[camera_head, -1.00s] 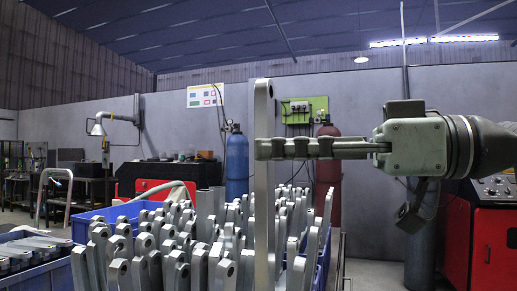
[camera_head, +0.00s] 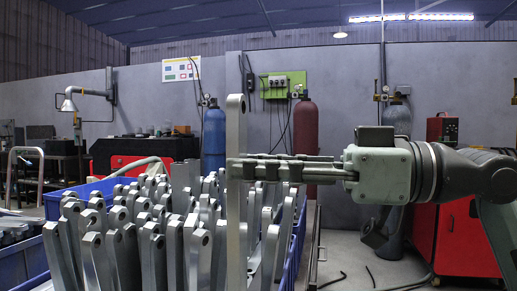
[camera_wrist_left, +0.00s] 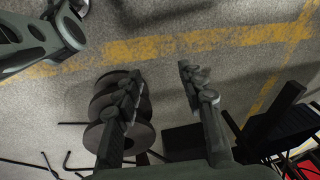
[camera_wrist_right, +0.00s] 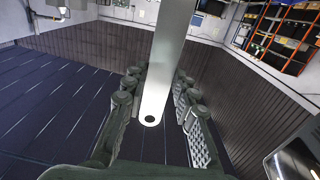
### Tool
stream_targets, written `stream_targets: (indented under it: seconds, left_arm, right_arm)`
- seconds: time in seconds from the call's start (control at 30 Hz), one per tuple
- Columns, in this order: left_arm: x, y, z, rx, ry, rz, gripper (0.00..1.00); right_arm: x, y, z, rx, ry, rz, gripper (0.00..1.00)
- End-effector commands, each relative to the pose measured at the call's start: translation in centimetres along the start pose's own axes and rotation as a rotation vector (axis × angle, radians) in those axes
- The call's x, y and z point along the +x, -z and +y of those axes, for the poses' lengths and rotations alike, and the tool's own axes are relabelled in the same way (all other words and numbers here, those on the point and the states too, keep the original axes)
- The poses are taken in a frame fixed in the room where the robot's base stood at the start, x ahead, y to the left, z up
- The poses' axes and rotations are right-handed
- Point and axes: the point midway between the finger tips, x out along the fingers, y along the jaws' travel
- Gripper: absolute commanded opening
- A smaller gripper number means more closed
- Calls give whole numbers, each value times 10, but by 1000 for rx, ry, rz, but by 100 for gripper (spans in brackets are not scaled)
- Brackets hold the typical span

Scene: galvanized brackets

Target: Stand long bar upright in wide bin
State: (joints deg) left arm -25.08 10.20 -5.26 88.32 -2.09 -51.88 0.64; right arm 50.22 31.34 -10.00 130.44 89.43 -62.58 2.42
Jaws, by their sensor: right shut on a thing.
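The long bar (camera_head: 236,130) is a grey metal flat with a rounded, holed top end. It stands upright among the brackets of the wide blue bin (camera_head: 293,264), and its lower end is hidden. My right gripper (camera_head: 243,169) is shut on the bar below its top, reaching in from the right. In the right wrist view the bar (camera_wrist_right: 165,70) runs between the fingers, its holed end towards the camera. My left gripper (camera_wrist_left: 158,78) shows only in its wrist view, fingers apart and empty over the floor.
Several upright grey brackets (camera_head: 150,235) crowd the bin around the bar. Another blue bin (camera_head: 28,262) with grey parts stands at the left. Gas cylinders (camera_head: 305,130) and a red cabinet (camera_head: 440,235) stand behind. Black discs (camera_wrist_left: 135,105) lie below my left gripper.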

Motion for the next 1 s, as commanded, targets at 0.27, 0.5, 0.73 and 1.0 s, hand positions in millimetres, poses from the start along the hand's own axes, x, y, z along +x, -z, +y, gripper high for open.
stream_targets:
  seconds: [0.27, 0.5, 0.73, 1.0]
  left_arm:
    - [-12, 13, 0, -16, -4, 15, 40]
    - [-23, 24, -2, -27, -5, 27, 40]
    - [-36, 34, -4, -35, -4, 37, 40]
    - [-51, 44, -6, -44, -3, 49, 40]
  right_arm:
    - [0, -17, 0, 0, 0, 3, 0]
    - [0, -26, 0, -1, -1, 3, 0]
    - [0, -32, 0, -1, -1, 3, 0]
    - [0, -38, 0, -1, -1, 3, 0]
